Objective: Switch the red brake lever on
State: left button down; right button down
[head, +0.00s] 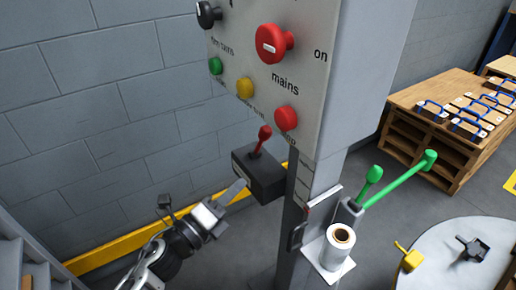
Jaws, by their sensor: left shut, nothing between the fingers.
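The red brake lever (263,140) is a short stick with a red knob. It stands up from a dark box (266,180) fixed low on the grey control panel. My left gripper (238,187) is shut and empty, just left of the box and below the lever's knob. Its fingertips look close to the box's left side, but I cannot tell whether they touch. My right gripper is not in view.
The panel above carries a red mains knob (275,44), a black knob (208,14) and green, yellow and red buttons. To the right are green levers (400,180), a white roll (338,246), a round table (450,270) and a wooden bench (440,110).

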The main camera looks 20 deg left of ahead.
aim_at(261, 143)
pick_arm(q)
jog(key=x, duration=0.3)
jog(key=a+p+x, duration=0.1)
jog(key=x, duration=0.2)
jog(key=r+x, duration=0.1)
jog(key=x, duration=0.2)
jog(key=shift+w+p, duration=0.4)
jog(key=shift+w, duration=0.15)
jog(key=shift+w+a+r, duration=0.25)
jog(key=shift+w+a, duration=0.1)
jog(key=shift+w, duration=0.3)
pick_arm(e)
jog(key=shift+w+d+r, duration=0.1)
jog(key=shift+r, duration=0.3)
